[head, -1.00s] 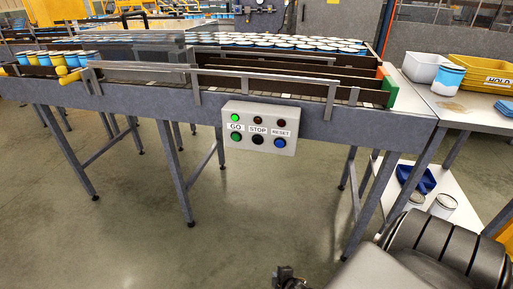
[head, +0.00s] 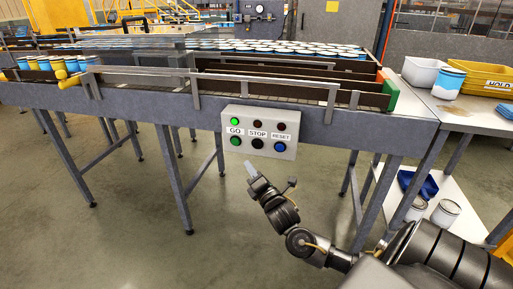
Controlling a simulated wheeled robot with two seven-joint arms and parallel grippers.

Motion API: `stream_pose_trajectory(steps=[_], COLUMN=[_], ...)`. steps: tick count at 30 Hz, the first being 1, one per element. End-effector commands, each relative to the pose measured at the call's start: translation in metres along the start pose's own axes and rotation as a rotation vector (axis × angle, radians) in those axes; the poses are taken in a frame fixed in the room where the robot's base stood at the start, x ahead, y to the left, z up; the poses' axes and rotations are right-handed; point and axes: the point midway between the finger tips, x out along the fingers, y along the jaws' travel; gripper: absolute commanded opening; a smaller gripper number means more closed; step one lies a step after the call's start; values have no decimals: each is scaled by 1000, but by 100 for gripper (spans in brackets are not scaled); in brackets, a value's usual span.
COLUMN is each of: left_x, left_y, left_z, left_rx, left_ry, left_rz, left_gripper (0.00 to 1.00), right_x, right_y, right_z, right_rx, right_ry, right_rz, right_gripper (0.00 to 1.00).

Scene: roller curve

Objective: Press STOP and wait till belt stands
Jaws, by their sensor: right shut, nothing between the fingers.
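The grey control box (head: 259,131) hangs on the front of the conveyor frame. It has GO, STOP and RESET labels, a lamp above each and a button below each. The lamp above GO (head: 234,121) is lit green; the other two lamps are dark. The black STOP button (head: 257,143) is in the middle, between the green GO button (head: 236,141) and the blue RESET button (head: 279,147). My right gripper (head: 250,168) is shut and empty, below the box and apart from it. The belt (head: 290,94) carries blue-and-white cans at the back and left. My left gripper is not in view.
A side table (head: 450,116) at the right holds a white bin (head: 421,71), a can (head: 448,83) and a yellow HOLD bin (head: 488,79). Its lower shelf has a blue scoop and more cans. Grey legs stand under the conveyor. The floor before it is clear.

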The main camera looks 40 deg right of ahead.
Motion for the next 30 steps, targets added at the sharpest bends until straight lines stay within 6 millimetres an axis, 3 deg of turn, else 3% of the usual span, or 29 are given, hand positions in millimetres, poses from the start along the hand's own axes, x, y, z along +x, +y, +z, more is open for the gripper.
stream_pose_trajectory(steps=[14, 20, 30], left_x=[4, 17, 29], left_y=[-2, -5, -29], left_z=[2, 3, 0], left_rx=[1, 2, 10], left_ry=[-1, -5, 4], left_rz=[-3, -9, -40], left_gripper=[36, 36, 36], right_x=[4, 19, 50], right_y=[-2, -16, -36], right_z=[3, 14, 37], right_rx=[-4, -6, -3], right_ry=[-2, -3, -3], right_rz=[4, 4, 2], right_gripper=[0, 0, 0])
